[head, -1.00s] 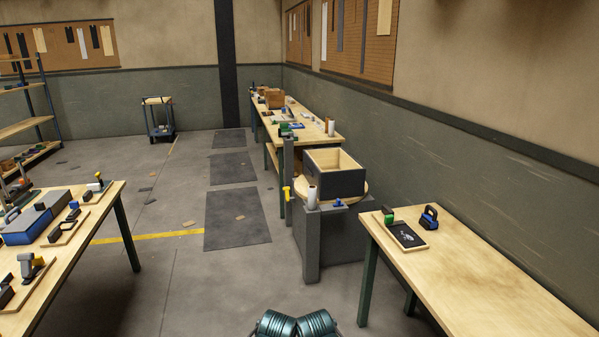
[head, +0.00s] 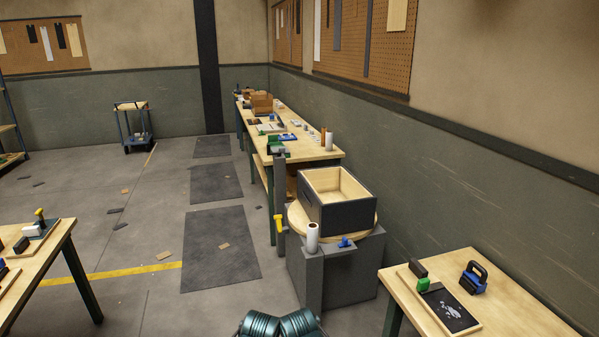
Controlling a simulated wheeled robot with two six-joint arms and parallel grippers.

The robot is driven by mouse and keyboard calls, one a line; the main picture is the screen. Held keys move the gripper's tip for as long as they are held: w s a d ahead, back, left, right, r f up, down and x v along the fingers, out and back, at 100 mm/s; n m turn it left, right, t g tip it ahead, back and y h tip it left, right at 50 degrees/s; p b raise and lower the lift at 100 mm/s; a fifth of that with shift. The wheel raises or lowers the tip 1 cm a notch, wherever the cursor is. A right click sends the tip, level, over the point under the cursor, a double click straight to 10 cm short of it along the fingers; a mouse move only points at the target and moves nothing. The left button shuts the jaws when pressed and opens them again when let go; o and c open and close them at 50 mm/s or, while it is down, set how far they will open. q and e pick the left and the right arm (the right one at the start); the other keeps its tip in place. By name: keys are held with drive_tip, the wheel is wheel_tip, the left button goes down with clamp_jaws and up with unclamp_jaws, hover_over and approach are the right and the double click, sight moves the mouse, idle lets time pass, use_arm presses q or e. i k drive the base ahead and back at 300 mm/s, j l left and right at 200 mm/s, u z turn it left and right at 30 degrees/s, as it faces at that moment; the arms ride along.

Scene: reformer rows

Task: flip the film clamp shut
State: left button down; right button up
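A grey station (head: 308,277) stands ahead, right of centre, with a round wooden turntable (head: 298,222) on top. A dark open-topped box with a pale wooden inside (head: 337,216) sits on the turntable. A white film roll (head: 313,238) stands upright at the station's front. A small blue part (head: 347,242), possibly the film clamp, sits right of the roll. A yellow handle (head: 279,224) is on the post at the left. I cannot tell which part is the clamp or whether it is open. Neither gripper shows; only teal parts of my arms appear at the bottom edge.
A wooden table (head: 510,317) at the lower right holds a black-and-green board and a blue-handled tool (head: 474,278). Another table (head: 55,252) is at the lower left. A long workbench (head: 318,152) runs behind the station. The floor between is open, with dark mats (head: 220,248).

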sight(344, 241)
drive_tip(key=i+j+z, duration=0.1)
drive_tip(key=i+z, duration=0.3)
drive_tip(key=i+j+z, duration=0.15)
drive_tip(key=i+z, duration=0.15)
drive_tip(key=z, duration=0.15)
drive_tip(key=i+j+z, duration=0.55)
drive_tip(key=j+z, duration=0.25)
drive_tip(key=i+j+z, duration=0.2)
drive_tip(key=j+z, duration=0.2)
